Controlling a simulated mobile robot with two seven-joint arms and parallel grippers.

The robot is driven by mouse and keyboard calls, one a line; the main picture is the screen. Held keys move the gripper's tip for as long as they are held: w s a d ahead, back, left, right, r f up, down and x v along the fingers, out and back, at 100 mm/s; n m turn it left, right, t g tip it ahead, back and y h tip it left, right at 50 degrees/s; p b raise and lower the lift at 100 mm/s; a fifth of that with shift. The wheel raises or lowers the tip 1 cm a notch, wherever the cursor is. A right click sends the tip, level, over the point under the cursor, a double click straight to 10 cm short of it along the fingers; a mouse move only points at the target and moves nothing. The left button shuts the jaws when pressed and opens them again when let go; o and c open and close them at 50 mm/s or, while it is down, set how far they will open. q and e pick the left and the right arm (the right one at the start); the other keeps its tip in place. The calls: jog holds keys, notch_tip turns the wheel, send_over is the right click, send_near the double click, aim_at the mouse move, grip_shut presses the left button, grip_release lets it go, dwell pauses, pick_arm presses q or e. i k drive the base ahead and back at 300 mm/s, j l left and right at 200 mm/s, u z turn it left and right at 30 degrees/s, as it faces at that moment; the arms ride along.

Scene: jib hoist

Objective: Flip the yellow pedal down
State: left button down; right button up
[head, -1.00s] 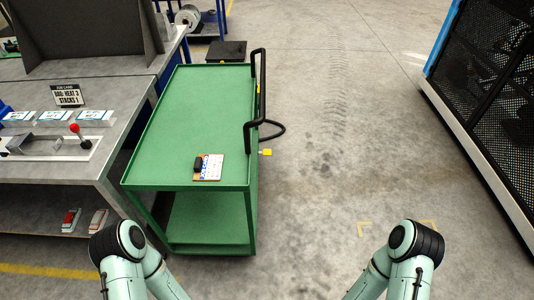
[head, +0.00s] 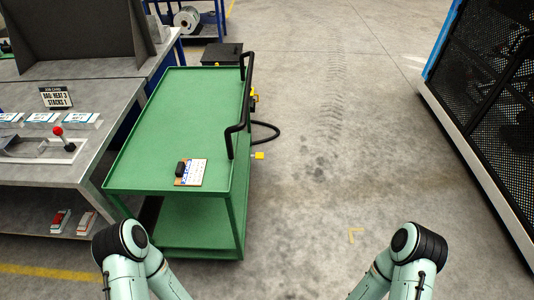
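A small yellow piece (head: 259,155), which looks like the pedal, sticks out on the right side of the green cart (head: 190,110), close to the floor. It seems to join the cart by a short bar. Whether it is up or down is too small to tell. Only the upper links of my two arms show at the bottom of the head view. Both grippers are out of the picture, well short of the pedal.
A black handle (head: 242,105) and a black hose loop (head: 268,130) are on the cart's right side. A clipboard (head: 191,172) lies on its top. A grey workbench (head: 90,160) stands left, a dark mesh cabinet (head: 490,110) right. The floor between (head: 340,150) is clear.

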aim_at(258, 156)
jog(key=i+l, duration=0.15)
jog(key=l, duration=0.2)
jog(key=i+l, duration=0.1)
jog(key=l, duration=0.25)
jog(key=i+l, duration=0.15)
jog(key=l, duration=0.2)
jog(key=i+l, duration=0.4)
jog(key=i+l+u, duration=0.1)
jog(key=i+l, duration=0.3)
jog(key=i, duration=0.25)
jog(key=i+j, duration=0.1)
jog(key=i, duration=0.55)
jog(key=i+j, duration=0.1)
jog(key=i, duration=0.5)
